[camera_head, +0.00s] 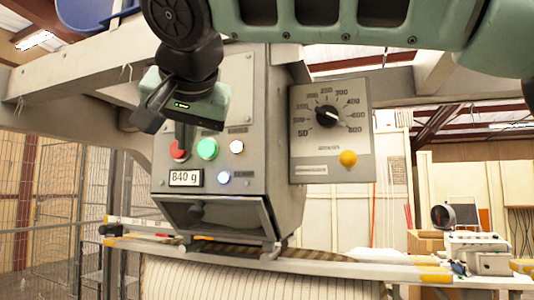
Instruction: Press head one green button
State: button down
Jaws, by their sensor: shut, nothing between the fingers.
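A grey control box (240,90) hangs in the middle of the head view. Its front carries a green button (207,148), with a red button (177,149) on its left and a white button (236,146) on its right. The green button is in plain view. My gripper (180,137) is shut and empty, pointing down in front of the box's upper left part. Its dark tip is just above the red button and to the upper left of the green one. I cannot tell how far the tip is from the panel.
A display (186,178) reads 840 g, beside a lit bluish-white button (224,177). Below is a striped roll (250,280) behind a rail. A wire fence (45,210) stands at left.

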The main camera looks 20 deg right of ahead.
jog(key=shift+s+a, duration=0.35)
jog(key=shift+s, duration=0.1)
jog(key=shift+r, duration=0.1)
jog(key=s+r+n+g+p, duration=0.2)
jog(key=r+n+p, duration=0.1)
jog(key=r+n, duration=0.2)
jog(key=s+d+r+n+g+p, duration=0.1)
jog(key=s+r+n+g+p, duration=0.1)
jog(key=r+n, duration=0.3)
jog(key=shift+s+d+r+n+g+y+p, duration=0.15)
jog(key=shift+s+d+n+g+y+p, duration=0.2)
jog(key=shift+n+g+p, duration=0.75)
jog(key=shift+n+t, duration=0.3)
jog(key=shift+t, duration=0.1)
